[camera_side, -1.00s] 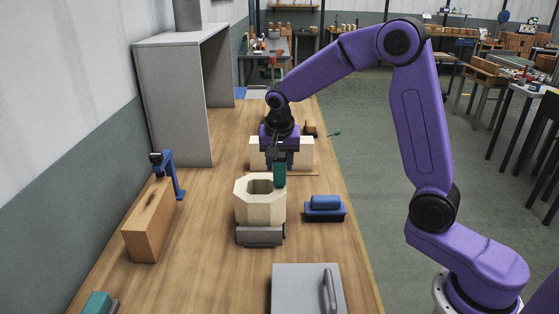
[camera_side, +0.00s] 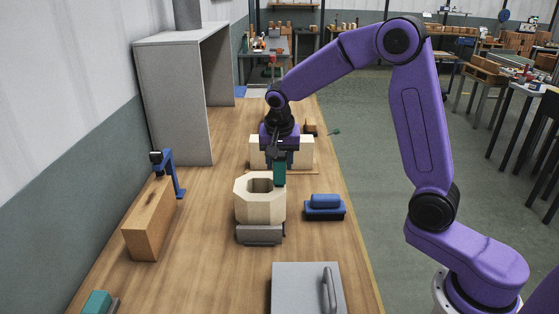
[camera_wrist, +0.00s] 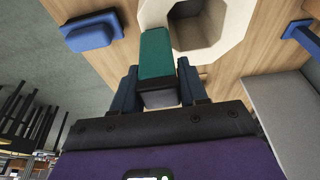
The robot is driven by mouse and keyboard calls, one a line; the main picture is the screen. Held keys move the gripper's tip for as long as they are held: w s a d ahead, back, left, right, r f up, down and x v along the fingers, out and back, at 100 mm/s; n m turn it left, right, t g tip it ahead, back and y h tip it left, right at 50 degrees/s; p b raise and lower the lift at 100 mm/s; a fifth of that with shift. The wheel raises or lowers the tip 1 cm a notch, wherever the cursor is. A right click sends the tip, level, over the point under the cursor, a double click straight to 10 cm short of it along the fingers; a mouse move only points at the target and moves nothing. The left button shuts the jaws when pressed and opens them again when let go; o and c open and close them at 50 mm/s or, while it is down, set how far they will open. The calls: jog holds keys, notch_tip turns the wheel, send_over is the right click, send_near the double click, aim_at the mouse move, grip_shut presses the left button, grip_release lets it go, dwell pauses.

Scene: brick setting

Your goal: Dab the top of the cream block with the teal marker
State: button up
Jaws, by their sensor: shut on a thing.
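My gripper (camera_side: 279,155) is shut on the teal marker (camera_side: 279,174), which points downward. In the wrist view the marker (camera_wrist: 156,55) sits between the fingers (camera_wrist: 158,92). A cream octagonal block (camera_side: 259,207) with a hole in its top stands on the table. The marker's lower end is at the block's far right rim in the side view. In the wrist view it overlaps the edge of the block (camera_wrist: 228,30). I cannot tell whether the tip touches the top. A second, plain cream block (camera_side: 304,152) stands behind my gripper, partly hidden by it.
A grey object (camera_side: 260,235) lies in front of the octagonal block. A blue block-shaped tool (camera_side: 325,209) lies to its right. A wooden block (camera_side: 150,222) and a blue clamp (camera_side: 166,172) stand left. A grey box with a handle (camera_side: 300,288) is nearest.

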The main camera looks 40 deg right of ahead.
jog(key=shift+r, duration=3.5)
